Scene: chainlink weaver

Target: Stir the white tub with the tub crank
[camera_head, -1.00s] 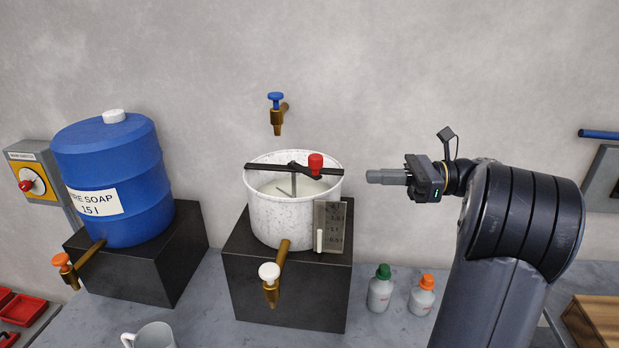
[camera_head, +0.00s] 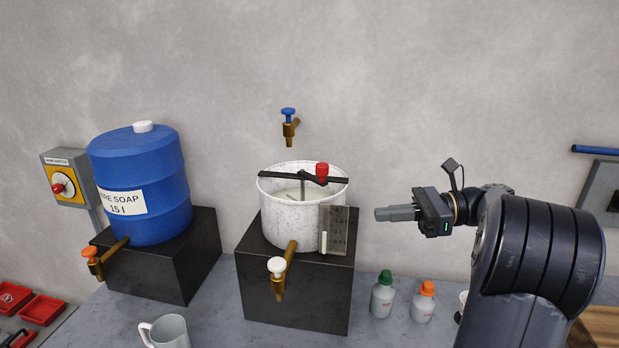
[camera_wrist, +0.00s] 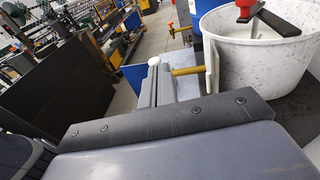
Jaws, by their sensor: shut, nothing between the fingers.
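The white speckled tub (camera_head: 290,222) stands on a black block in the head view, with a pale liquid inside. Its tub crank (camera_head: 303,176) is a dark bar across the rim with a red knob (camera_head: 322,169) at the right of centre. My gripper (camera_head: 378,214) is shut and empty, pointing left, to the right of the tub and apart from it, a little lower than the knob in the picture. In the wrist view the tub (camera_wrist: 240,64) fills the upper right, and the crank (camera_wrist: 280,22) is partly cut off by the top edge.
A brass tap with white handle (camera_head: 277,265) sticks out of the tub's front, beside a level gauge (camera_head: 333,230). A blue-handled tap (camera_head: 289,115) is above. A blue soap barrel (camera_head: 140,185) stands left. Green-capped (camera_head: 382,300) and orange-capped (camera_head: 424,304) bottles stand below my gripper.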

